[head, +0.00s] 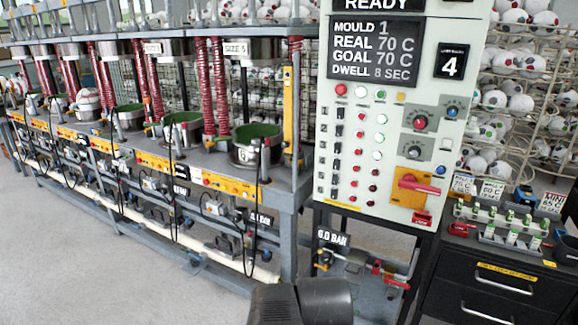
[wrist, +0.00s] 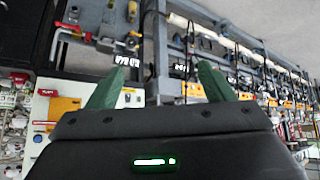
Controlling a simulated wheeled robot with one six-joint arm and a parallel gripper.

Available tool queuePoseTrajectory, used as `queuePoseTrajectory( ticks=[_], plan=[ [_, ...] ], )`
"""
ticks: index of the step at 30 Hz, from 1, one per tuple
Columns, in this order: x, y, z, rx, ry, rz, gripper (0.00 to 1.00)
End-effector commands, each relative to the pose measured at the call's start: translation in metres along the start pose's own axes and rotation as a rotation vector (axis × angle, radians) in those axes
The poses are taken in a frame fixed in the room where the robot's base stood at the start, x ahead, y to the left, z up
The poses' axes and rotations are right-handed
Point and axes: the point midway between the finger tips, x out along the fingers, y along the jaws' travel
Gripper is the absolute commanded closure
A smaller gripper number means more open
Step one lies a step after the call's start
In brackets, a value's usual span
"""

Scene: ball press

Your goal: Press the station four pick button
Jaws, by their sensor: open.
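The control panel (head: 400,60) is a white upright cabinet at centre right in the head view. Its dark display reads mould 1, real 70 C, goal 70 C, dwell 8 sec. A black plate (head: 451,62) beside it shows a 4. Below are numbered rows of black switches (head: 336,154) and columns of small round red, green and pale buttons or lamps (head: 377,138). The lettering is too small to tell which is the station four pick button. My gripper (wrist: 159,85) shows two green fingers spread apart with nothing between them. It is apart from the panel.
A row of presses (head: 258,145) with red coiled hoses runs left. A yellow plate with a red handle (head: 410,185) is low on the panel. Below is a 6.0 bar gauge sign (head: 332,237) with piping. A black drawer cabinet (head: 490,285) stands right. Grey floor is clear at lower left.

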Motion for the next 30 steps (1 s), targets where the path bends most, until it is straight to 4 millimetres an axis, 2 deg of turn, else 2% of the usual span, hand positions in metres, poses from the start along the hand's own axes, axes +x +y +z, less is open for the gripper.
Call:
queuePoseTrajectory(
  ticks=[1, 11, 30],
  plan=[
    [0.0000, 0.0000, 0.0000, 0.000, 0.000, 0.000, 0.35],
    [0.0000, 0.0000, 0.0000, 0.000, 0.000, 0.000, 1.00],
    [0.0000, 0.0000, 0.0000, 0.000, 0.000, 0.000, 1.00]
  ],
)
